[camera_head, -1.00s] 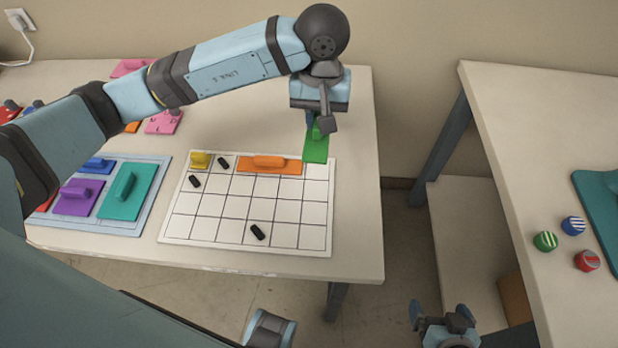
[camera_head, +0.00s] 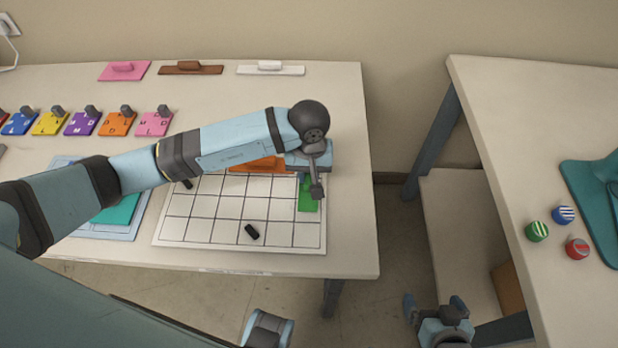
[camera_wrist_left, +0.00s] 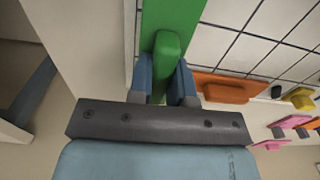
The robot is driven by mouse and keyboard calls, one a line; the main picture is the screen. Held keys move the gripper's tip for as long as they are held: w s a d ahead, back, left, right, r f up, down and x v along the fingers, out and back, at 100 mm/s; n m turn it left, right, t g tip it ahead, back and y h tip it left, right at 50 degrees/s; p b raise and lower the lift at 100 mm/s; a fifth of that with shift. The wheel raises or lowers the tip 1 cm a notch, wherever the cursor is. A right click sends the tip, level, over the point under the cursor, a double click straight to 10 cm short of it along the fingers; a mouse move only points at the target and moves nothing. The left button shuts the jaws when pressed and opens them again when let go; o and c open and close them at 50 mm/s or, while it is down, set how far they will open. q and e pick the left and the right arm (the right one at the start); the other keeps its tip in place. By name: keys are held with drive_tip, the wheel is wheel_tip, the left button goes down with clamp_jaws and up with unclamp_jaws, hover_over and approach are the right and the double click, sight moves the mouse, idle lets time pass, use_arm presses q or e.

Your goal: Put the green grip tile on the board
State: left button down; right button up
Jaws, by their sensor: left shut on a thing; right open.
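The green grip tile (camera_head: 309,199) is at the right end of the white gridded board (camera_head: 185,232). My left gripper (camera_head: 306,182) is shut on its raised grip, which shows between the fingers in the left wrist view (camera_wrist_left: 167,55). The tile lies over the board's right-hand columns; I cannot tell whether it touches the board. An orange grip tile (camera_head: 258,164) lies on the board's back row, left of the green one, partly behind my arm. A black peg (camera_head: 252,231) lies on the board. My right gripper (camera_head: 436,308) is open and empty, low beside the table.
A blue-edged tray with a teal tile (camera_head: 118,212) is left of the board, partly hidden by my arm. Lettered tiles (camera_head: 83,122) and pink, brown and white (camera_head: 270,68) grip pieces lie at the back. The right table holds striped caps (camera_head: 537,231) and a teal object (camera_head: 592,190).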

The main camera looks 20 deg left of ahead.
sight(309, 181)
use_arm(q)
drive_tip(key=shift+f, duration=1.6)
drive_tip(key=c, duration=1.1)
unclamp_jaws()
drive_tip(key=shift+o, duration=0.2)
wheel_tip(309, 181, up, 12)
drive_tip(key=shift+r, duration=0.2)
